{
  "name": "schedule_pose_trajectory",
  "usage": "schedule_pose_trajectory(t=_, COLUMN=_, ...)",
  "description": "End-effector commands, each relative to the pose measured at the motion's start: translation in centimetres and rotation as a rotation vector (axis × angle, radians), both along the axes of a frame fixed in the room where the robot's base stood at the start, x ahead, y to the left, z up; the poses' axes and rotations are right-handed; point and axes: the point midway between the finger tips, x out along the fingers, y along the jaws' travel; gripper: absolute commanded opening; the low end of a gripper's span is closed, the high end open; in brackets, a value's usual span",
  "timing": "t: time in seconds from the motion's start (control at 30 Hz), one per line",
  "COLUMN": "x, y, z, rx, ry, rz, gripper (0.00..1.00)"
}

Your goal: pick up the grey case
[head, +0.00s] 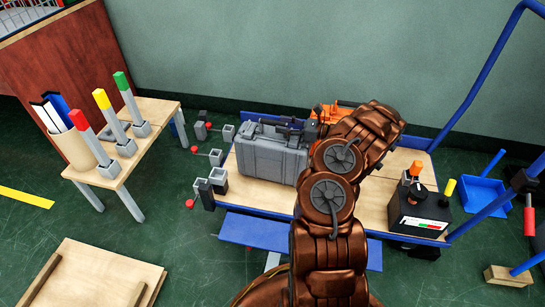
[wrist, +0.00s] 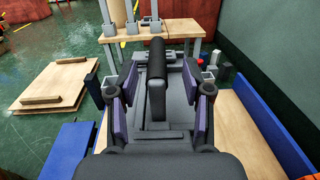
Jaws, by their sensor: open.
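The grey case (head: 268,158) stands on the wooden deck of the blue-framed cart, left of my arm in the head view. In the wrist view its top (wrist: 178,128) fills the middle, and its dark handle (wrist: 157,78) runs up the centre. My gripper (wrist: 158,92) is open, with one purple-padded finger on each side of the handle. I see gaps between the pads and the handle. In the head view my gripper (head: 287,128) is small and dark over the case top, partly hidden by my arm.
The cart deck (head: 385,190) carries a black box (head: 420,212) at right and an orange object (head: 328,113) behind my arm. A small wooden table (head: 150,117) with coloured posts stands left. Grey blocks (head: 216,155) sit left of the case. A wooden pallet (head: 85,275) lies front left.

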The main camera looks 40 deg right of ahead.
Motion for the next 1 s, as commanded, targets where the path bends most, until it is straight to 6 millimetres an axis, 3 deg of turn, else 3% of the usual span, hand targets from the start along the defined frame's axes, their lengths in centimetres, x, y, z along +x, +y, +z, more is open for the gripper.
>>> schedule_pose_trajectory(t=0.3, x=2.9, y=2.7, z=0.2, rx=0.004, ry=0.0, rz=0.006, gripper=0.5)
schedule_pose_trajectory(t=0.57, x=3.2, y=3.0, z=0.4, rx=0.002, ry=0.0, rz=0.006, gripper=0.49)
schedule_pose_trajectory(t=1.0, x=3.1, y=2.9, z=0.4, rx=0.004, ry=0.0, rz=0.006, gripper=0.03)
